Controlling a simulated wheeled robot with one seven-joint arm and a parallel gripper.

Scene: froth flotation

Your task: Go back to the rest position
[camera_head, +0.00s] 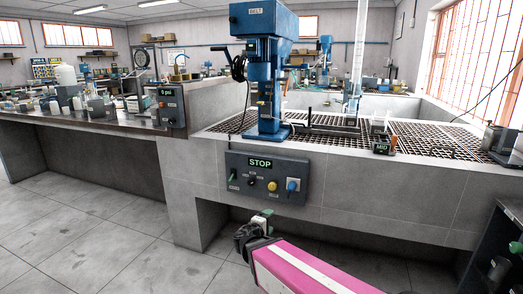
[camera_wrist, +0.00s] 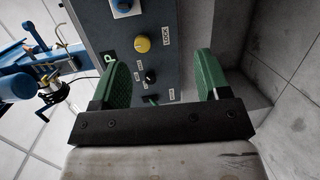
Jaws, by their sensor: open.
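My gripper (camera_head: 262,218) shows low in the head view, in front of the bench wall and below the control panel (camera_head: 266,180). Its pink and white arm link runs off to the lower right. In the wrist view my gripper (camera_wrist: 160,82) has its two green fingers wide apart, with nothing between them. The control panel also shows there (camera_wrist: 150,60), beyond the fingers, with a yellow knob, a black knob and part of a blue one. No gripper contact with the panel shows.
A blue flotation machine (camera_head: 264,75) stands on the bench's grating (camera_head: 440,140) above the panel. A smaller panel (camera_head: 170,105) is on the left bench. Dark shelving (camera_head: 503,245) stands at the lower right. The tiled floor (camera_head: 80,230) at left is clear.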

